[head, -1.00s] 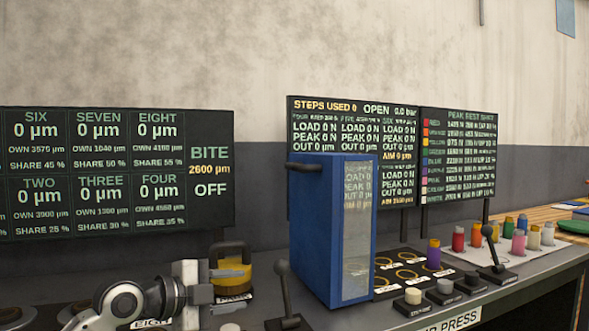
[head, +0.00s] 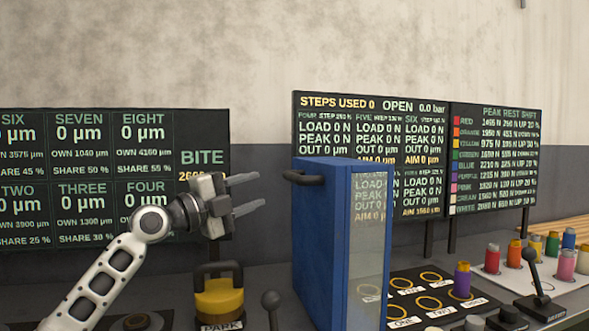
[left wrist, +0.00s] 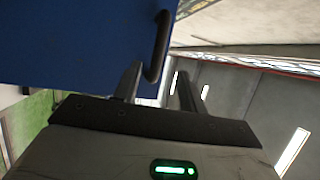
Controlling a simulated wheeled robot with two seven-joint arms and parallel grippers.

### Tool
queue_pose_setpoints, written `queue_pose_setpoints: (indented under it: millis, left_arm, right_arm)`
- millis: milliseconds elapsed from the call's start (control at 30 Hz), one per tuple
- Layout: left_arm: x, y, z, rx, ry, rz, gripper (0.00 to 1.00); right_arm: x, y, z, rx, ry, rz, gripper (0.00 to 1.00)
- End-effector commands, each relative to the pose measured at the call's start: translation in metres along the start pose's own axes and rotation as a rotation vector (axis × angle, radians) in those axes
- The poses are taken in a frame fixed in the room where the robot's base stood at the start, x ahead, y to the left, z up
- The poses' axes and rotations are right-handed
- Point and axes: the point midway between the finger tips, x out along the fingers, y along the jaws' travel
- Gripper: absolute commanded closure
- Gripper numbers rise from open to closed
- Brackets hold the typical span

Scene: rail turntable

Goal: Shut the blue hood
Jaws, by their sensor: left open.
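The blue hood (head: 323,240) stands upright on the bench in the middle of the head view, a tall blue box with a clear window on its right face. A dark bar handle (head: 304,178) sticks out at its upper left. My left gripper (head: 250,193) is open and empty, to the left of the handle and apart from it, at about its height. In the left wrist view the hood (left wrist: 75,40) fills the upper left, with the handle (left wrist: 158,48) just beyond the fingers (left wrist: 158,88). My right gripper is not in view.
Display boards (head: 487,150) stand behind.

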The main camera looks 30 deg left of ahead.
Motion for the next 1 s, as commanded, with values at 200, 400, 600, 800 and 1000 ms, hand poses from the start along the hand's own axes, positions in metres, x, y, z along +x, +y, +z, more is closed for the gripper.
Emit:
queue_pose_setpoints:
  millis: [200,400,600,800,1000]
  left_arm:
    - [0.051,-0.007,-0.001,-0.006,0.001,-0.004,0.59]
    - [0.088,-0.004,-0.002,-0.004,0.002,-0.002,0.59]
    - [0.109,-0.001,-0.001,-0.002,0.001,0.0,0.59]
    - [0.113,0.0,-0.001,0.0,0.0,0.001,0.59]
    - [0.113,0.001,-0.001,0.0,0.0,0.001,0.7]
  right_arm:
    - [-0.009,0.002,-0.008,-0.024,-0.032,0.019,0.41]
    - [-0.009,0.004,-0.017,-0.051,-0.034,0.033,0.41]
    - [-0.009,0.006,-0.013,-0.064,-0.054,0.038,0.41]
    - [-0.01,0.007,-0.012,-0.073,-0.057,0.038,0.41]
    - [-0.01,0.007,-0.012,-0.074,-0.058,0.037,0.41]
